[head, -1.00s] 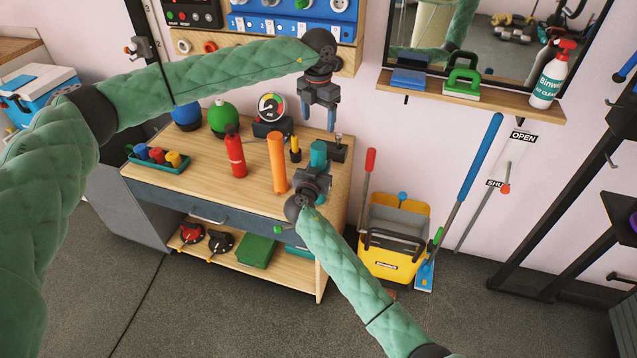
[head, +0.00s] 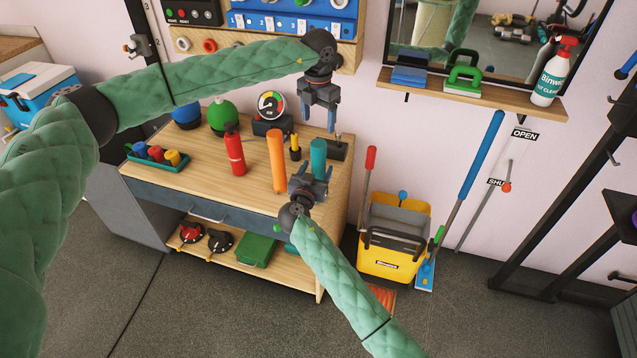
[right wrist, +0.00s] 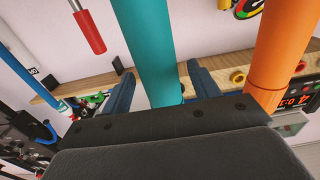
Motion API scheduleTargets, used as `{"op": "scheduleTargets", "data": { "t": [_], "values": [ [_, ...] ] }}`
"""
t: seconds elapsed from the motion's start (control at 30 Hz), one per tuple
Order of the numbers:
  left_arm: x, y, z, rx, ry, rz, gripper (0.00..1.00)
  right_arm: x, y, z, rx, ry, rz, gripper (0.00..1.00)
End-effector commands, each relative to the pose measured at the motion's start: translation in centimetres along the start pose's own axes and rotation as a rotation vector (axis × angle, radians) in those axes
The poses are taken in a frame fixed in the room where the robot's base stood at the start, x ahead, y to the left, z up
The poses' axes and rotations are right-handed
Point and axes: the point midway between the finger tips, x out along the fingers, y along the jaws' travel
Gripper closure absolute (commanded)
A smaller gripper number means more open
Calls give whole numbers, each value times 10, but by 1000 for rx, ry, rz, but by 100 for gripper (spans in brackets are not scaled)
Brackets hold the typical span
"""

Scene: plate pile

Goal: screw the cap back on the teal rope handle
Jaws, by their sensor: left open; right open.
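The teal rope handle (head: 318,154) stands upright near the right end of the wooden bench. Its cap cannot be made out for certain. My right gripper (head: 309,181) is open at the handle's lower part. In the right wrist view the teal handle (right wrist: 146,45) passes between the two spread fingers of my right gripper (right wrist: 162,80), and contact cannot be told. My left gripper (head: 318,117) is open and empty, pointing down above the top of the teal handle, with a gap between them.
An orange cylinder (head: 277,160) and a red one (head: 235,154) stand left of the teal handle. A small yellow-and-black piece (head: 295,147) and a gauge (head: 271,108) stand behind. A teal tray (head: 172,169) holds small colored pieces. The front left of the bench top is clear.

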Motion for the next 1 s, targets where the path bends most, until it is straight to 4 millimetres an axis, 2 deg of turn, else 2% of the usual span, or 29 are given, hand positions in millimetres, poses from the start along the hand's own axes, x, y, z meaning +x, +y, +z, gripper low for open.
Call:
{"op": "scheduleTargets", "data": {
  "t": [0.13, 0.33, 1.0],
  "values": [
    [8, 0, 0, 0, 0, 0, 29, -22, 0, 3, 1, -2, 1, 39],
    [12, 0, 0, 0, 0, 0, 29, -38, 1, 2, 0, -2, 1, 39],
    [12, 0, 0, 9, 0, 0, 29, -40, 1, 0, -34, -1, 1, 39]
  ]
}}
